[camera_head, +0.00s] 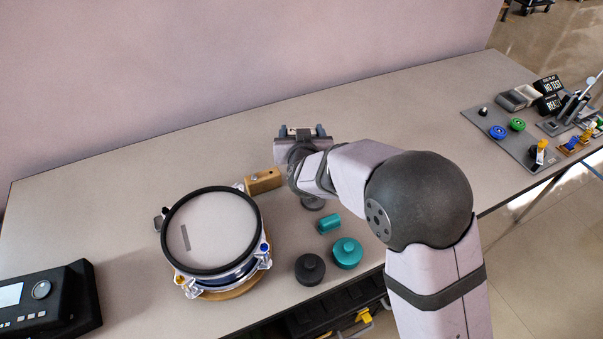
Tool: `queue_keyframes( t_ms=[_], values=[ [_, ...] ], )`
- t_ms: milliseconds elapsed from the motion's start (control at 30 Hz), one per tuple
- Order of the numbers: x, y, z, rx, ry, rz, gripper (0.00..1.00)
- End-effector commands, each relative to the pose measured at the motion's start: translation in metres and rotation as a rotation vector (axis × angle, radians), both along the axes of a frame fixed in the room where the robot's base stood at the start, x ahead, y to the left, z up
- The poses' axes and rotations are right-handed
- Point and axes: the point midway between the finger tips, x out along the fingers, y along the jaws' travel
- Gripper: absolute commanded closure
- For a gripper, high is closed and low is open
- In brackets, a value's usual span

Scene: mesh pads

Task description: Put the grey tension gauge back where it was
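A grey round piece (313,203) sits on the table just below my wrist, partly hidden by it; it may be the grey tension gauge, but I cannot tell for sure. A dark charcoal knobbed disc (309,269) stands in front, near the table's front edge. My gripper (302,131) is beyond both, towards the back of the table, with its two fingertips apart. No gauge shows between the fingers, though the wrist hides part of that space. A drum with a pale mesh head (212,225) and black rim stands to the left, with a grey strip marked on the head.
A teal knobbed disc (347,253) and a teal cylinder (329,223) lie near the dark disc. A wooden block (264,181) is by the drum. A black module (45,300) is front left; a grey board (535,135) with small parts is at right. The back table is clear.

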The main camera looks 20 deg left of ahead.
Motion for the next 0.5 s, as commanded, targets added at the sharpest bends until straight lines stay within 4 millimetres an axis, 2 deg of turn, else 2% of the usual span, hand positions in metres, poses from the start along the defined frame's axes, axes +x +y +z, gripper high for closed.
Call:
queue_keyframes(
  t_ms=[300,500],
  values=[
    [0.0,0.001,-0.044,0.0,-0.001,0.001,0.83],
    [0.0,0.001,-0.056,0.003,-0.003,0.001,0.83]
  ],
)
